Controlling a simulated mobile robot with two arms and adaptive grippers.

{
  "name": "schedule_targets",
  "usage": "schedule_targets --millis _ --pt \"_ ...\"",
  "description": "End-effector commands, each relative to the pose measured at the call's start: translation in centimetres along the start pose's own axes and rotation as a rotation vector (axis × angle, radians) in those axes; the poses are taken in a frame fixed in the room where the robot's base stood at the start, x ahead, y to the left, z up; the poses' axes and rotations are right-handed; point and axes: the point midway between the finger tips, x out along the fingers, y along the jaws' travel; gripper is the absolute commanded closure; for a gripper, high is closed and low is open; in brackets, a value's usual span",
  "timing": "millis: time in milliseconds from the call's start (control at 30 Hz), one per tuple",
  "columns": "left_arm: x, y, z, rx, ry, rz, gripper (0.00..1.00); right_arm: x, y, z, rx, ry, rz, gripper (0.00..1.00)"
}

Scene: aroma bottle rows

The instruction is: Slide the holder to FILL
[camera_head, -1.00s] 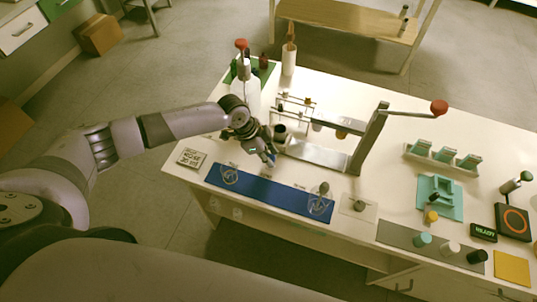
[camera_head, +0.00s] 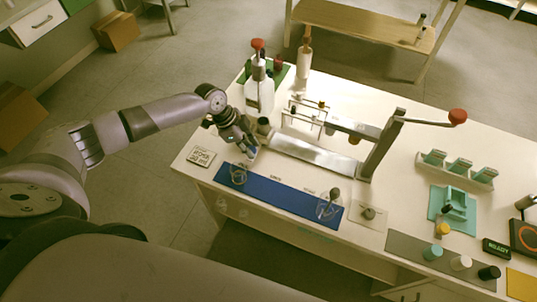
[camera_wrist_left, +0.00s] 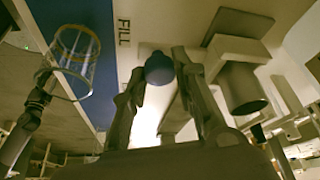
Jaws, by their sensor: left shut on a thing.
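My left gripper (camera_head: 252,153) reaches over the left part of the workbench, beside the left end of the metal rail (camera_head: 315,157). In the left wrist view its fingers (camera_wrist_left: 158,72) are shut on a round blue knob (camera_wrist_left: 159,67). The holder's dark round cup (camera_head: 263,127) stands just behind the gripper at the rail's left end; a grey cylinder on a pale block (camera_wrist_left: 243,88) shows right of the fingers in the wrist view. The word FILL (camera_wrist_left: 124,33) is printed left of the knob. My right gripper is not in view.
A clear glass (camera_head: 238,174) stands on the left end of the blue mat (camera_head: 280,194), near the gripper; another (camera_head: 329,205) stands at its right end. A red-topped bottle (camera_head: 258,90) stands behind. A lever press (camera_head: 380,145) rises at the rail's right end.

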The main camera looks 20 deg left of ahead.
Motion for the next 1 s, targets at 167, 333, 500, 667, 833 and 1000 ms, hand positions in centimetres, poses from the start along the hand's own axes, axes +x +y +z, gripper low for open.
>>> schedule_targets --millis 167,333,500,667,833,1000 --pt "-0.58 -0.69 1.48 0.001 0.002 -0.002 1.0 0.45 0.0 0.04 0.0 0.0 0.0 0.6" --pt "-0.72 -0.78 1.57 0.001 0.0 -0.003 1.0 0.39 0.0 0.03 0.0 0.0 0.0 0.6" --pt "-0.75 -0.83 1.61 0.001 -0.001 -0.004 0.7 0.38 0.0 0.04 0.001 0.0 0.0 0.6" --pt "-0.7 -0.76 1.53 0.001 0.0 -0.003 0.59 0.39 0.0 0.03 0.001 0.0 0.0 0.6" --pt "-0.64 -0.68 1.47 0.001 0.001 -0.001 0.54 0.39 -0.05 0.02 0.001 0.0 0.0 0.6" --pt "-0.63 -0.64 1.44 0.001 0.002 0.0 0.54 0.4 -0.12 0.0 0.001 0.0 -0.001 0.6"
